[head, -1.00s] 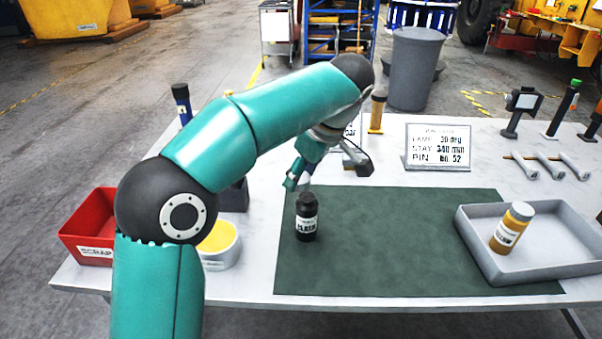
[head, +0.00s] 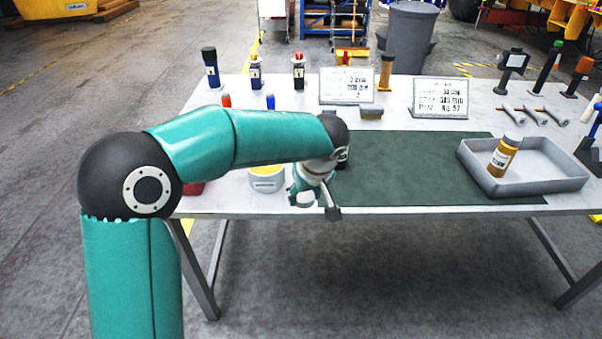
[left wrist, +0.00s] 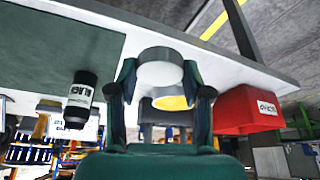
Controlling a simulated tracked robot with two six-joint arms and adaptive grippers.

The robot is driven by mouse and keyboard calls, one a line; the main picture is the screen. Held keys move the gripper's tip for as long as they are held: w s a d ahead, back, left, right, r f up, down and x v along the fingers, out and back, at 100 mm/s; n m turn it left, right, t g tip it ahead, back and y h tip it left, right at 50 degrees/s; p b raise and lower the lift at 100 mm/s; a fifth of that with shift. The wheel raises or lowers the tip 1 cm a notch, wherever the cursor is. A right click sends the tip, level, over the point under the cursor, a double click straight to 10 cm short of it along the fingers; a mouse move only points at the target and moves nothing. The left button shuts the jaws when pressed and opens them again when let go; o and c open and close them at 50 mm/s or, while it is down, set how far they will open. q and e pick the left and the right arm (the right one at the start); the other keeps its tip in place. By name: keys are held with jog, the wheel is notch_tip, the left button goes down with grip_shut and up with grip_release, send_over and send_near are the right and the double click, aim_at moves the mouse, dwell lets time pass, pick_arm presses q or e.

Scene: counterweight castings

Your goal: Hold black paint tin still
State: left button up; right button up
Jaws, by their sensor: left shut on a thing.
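The black paint tin, a small black bottle with a white label, stands on the green mat (head: 420,165). The left wrist view shows it whole (left wrist: 80,97), upside down and left of my fingers. My left gripper (head: 304,194) is at the table's front edge, left of and apart from the tin. In the left wrist view its fingers (left wrist: 162,90) are shut on a pale round piece (left wrist: 160,70); I cannot tell what it is. My right gripper is not in view.
A tub with yellow contents (head: 267,180) stands just left of my gripper. A red scrap bin (left wrist: 247,110) is beyond it, mostly hidden by my arm in the head view. A grey tray (head: 545,180) holds an amber bottle (head: 503,157). The mat's middle is clear.

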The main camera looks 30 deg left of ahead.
pick_arm(q)
jog(key=s+d+f+m+h, duration=0.1)
jog(key=d+f+m, duration=0.1)
jog(key=f, duration=0.3)
jog(key=s+d+f+m+t+h, duration=0.1)
jog(key=s+d+f+m, duration=0.1)
jog(key=f+m, duration=0.3)
jog(key=s+d+f+m+h, duration=0.1)
jog(key=d+f+m, duration=0.2)
jog(key=f, duration=0.4)
jog(key=shift+s+d+m+t+h, duration=0.2)
jog(key=shift+d+m+t+h, duration=0.15)
jog(key=shift+d, duration=0.35)
jog(key=shift+r, duration=0.1)
